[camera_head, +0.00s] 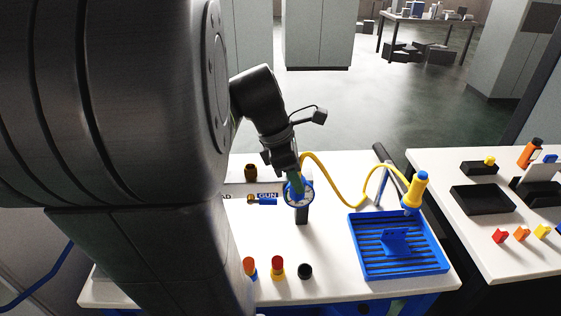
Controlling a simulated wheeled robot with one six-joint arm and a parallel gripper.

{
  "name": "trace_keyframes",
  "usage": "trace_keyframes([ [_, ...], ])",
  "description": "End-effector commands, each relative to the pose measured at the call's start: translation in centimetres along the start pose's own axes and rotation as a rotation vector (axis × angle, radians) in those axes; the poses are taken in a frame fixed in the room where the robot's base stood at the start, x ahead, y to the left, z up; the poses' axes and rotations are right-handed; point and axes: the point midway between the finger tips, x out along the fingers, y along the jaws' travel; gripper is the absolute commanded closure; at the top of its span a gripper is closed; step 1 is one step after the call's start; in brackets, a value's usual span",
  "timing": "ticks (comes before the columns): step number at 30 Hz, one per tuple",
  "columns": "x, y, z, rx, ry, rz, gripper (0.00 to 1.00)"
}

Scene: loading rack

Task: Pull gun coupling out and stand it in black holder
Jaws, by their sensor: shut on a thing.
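My gripper (294,180) is over the table's middle, in front of a round blue-rimmed gauge with a white face (299,194). It is shut on what appears to be the gun coupling, mostly hidden by the fingers; a yellow hose (327,172) starts beside them. The hose arcs right to a yellow gun (416,190) above the blue tray. Left of the gripper is a panel with a "GUN" label (267,195) and a blue fitting (263,201). A small round black holder (305,271) stands at the front of the table, apart from my gripper.
An orange-topped (250,267) and a red-topped piece (277,267) stand left of the black holder. A black post (302,216) is below the gauge. The blue slatted tray (440,266) is on the right. A second table (424,159) with black trays stands further right.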

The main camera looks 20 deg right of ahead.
Motion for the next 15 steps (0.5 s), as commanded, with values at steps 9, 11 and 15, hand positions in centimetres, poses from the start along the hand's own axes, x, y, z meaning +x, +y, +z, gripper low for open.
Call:
trace_keyframes([
  [9,0.6,-2.6,1.8,0.003,0.000,0.000,0.91],
  [11,0.6,-2.9,2.0,0.002,0.000,0.000,0.91],
  [15,0.8,-3.6,2.4,0.002,0.000,-0.001,0.91],
])
